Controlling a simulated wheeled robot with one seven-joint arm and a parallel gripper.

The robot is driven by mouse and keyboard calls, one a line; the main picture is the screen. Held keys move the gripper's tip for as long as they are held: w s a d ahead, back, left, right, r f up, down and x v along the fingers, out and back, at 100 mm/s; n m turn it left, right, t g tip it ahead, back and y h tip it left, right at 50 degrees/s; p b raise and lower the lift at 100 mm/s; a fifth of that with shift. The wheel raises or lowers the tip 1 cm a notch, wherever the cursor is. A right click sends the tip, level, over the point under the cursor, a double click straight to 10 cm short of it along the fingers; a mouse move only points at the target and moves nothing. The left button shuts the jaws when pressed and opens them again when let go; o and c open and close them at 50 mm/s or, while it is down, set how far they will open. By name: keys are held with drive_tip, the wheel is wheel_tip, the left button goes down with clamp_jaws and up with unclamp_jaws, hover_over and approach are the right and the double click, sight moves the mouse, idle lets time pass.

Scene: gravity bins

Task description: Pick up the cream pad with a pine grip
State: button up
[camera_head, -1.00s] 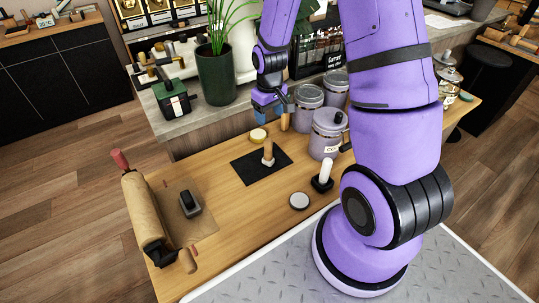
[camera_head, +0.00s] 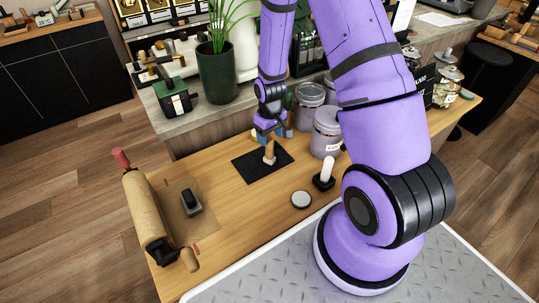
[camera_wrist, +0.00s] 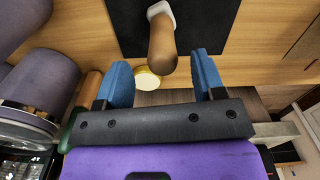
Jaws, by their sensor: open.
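The cream pad with a pine grip (camera_head: 269,155) stands upright on a black mat (camera_head: 248,170) on the wooden counter. In the wrist view its brown wooden grip (camera_wrist: 162,45) points toward me, and a small part of its pale base (camera_wrist: 160,9) shows beyond the grip. My gripper (camera_head: 272,136) is just above and behind it in the head view. In the wrist view my gripper (camera_wrist: 164,70) is open, its blue fingers on either side of the grip's rounded end. Gaps show on both sides, and nothing is held.
A stamp with a white handle and black base (camera_head: 324,174) and a round pale-topped disc (camera_head: 301,200) stand to the right. A lilac canister (camera_head: 327,133) is close by on the right. A grey-and-black block (camera_head: 190,203) and a paper roll (camera_head: 147,212) are at left.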

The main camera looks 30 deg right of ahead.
sight(269, 138)
drive_tip(key=shift+a+f, duration=0.15)
drive_tip(key=shift+f, duration=1.45)
drive_tip(key=shift+c, duration=0.4)
clamp_jaws()
drive_tip(key=shift+w+r, duration=0.1)
drive_tip(key=shift+r, duration=0.1)
